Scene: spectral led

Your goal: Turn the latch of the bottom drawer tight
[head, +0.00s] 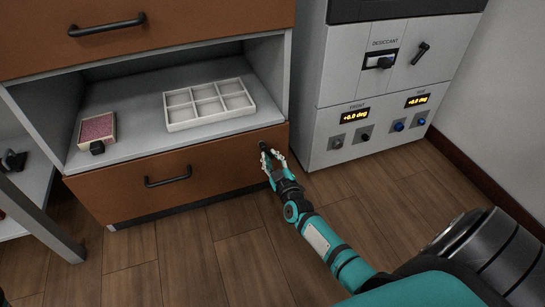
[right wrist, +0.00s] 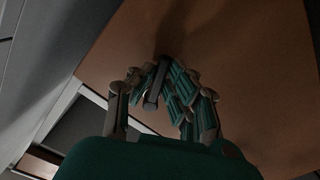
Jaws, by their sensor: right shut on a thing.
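The bottom drawer (head: 215,181) is a brown front with a black bar handle (head: 168,177), below an open shelf. It looks closed. Its latch is a small black lever near the drawer's upper right corner, mostly hidden by my fingers in the head view. My right gripper (head: 272,158) is at that corner. In the right wrist view the black latch (right wrist: 156,85) stands between the fingers of my right gripper (right wrist: 163,92), which is shut on it. The brown drawer front (right wrist: 240,70) is right behind it.
The shelf above holds a white divided tray (head: 208,124) and a small pink-topped box (head: 97,130). An upper drawer (head: 190,28) has a black handle. A grey cabinet (head: 325,100) with knobs and displays stands close to the right of my gripper. The wooden floor in front is clear.

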